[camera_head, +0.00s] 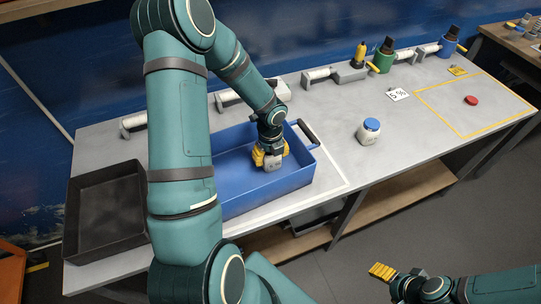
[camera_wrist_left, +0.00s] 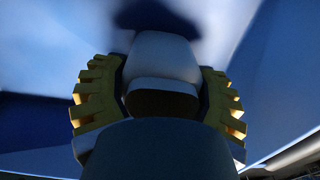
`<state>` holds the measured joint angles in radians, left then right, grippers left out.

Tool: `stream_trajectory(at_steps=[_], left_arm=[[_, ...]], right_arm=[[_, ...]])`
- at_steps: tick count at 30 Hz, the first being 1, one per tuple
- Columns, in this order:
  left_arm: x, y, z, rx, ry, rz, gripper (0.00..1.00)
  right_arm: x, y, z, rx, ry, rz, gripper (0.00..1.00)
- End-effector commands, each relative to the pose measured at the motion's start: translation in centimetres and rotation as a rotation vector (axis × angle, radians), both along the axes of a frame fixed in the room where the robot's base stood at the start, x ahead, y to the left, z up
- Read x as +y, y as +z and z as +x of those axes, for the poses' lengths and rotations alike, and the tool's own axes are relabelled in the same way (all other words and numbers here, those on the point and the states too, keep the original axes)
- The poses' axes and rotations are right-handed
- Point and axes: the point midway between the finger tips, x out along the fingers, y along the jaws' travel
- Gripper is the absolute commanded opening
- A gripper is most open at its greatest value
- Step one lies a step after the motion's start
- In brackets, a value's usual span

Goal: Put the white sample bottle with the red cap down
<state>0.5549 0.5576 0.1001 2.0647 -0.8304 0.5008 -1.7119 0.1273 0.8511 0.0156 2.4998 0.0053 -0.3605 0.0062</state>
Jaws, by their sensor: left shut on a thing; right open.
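My left gripper (camera_head: 271,156) is down inside the blue crate (camera_head: 300,178), near its right end. Its yellow fingers are shut on a whitish thing, which fits the white sample bottle. In the left wrist view the pale bottle (camera_wrist_left: 165,58) sits between the two ribbed yellow fingers. No red cap shows in either view, and the gripper covers much of the bottle. I cannot tell whether it touches the crate floor. My right gripper (camera_head: 382,271) is open and empty, out in front of the table.
A white bottle with a blue cap (camera_head: 369,131) stands on the grey table right of the crate. A black tray (camera_head: 106,165) lies left. A red disc (camera_head: 471,100) lies inside a yellow outline. Clamps and coloured bottles line the back. The table between crate and outline is mostly clear.

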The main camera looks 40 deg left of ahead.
Motion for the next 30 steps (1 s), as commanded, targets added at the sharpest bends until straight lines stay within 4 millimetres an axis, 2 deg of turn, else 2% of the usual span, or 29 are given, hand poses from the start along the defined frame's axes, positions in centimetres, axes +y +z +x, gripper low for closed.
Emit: stream_trajectory(at_steps=[1, 2, 4, 5, 13, 17, 30], left_arm=[[0.0, -0.3, 0.0, 0.000, 0.000, 0.000, 0.27], [0.0, -0.3, 0.0, 0.000, 0.000, 0.000, 0.71], [0.0, -0.2, 0.0, 0.000, 0.000, 0.000, 0.95], [0.0, -0.2, 0.0, 0.000, 0.000, 0.000, 1.00], [0.0, -0.1, 0.0, 0.000, 0.000, 0.000, 1.00], [0.0, 0.8, 0.0, 0.000, 0.001, 0.001, 1.00], [0.1, 9.3, 0.0, -0.002, 0.002, 0.001, 1.00]], right_arm=[[0.0, -0.2, 0.0, 0.001, 0.000, 0.000, 0.70], [0.0, -0.2, 0.0, 0.001, 0.000, 0.000, 0.70], [0.0, -0.1, 0.0, 0.001, 0.000, 0.000, 0.70], [0.0, -0.1, 0.0, 0.001, 0.000, 0.000, 0.70], [0.0, -0.1, 0.0, 0.001, 0.000, 0.000, 0.70], [0.0, 0.3, 0.1, -0.002, -0.002, 0.000, 0.70], [-0.1, 2.6, 0.8, -0.019, -0.015, -0.004, 0.70]])
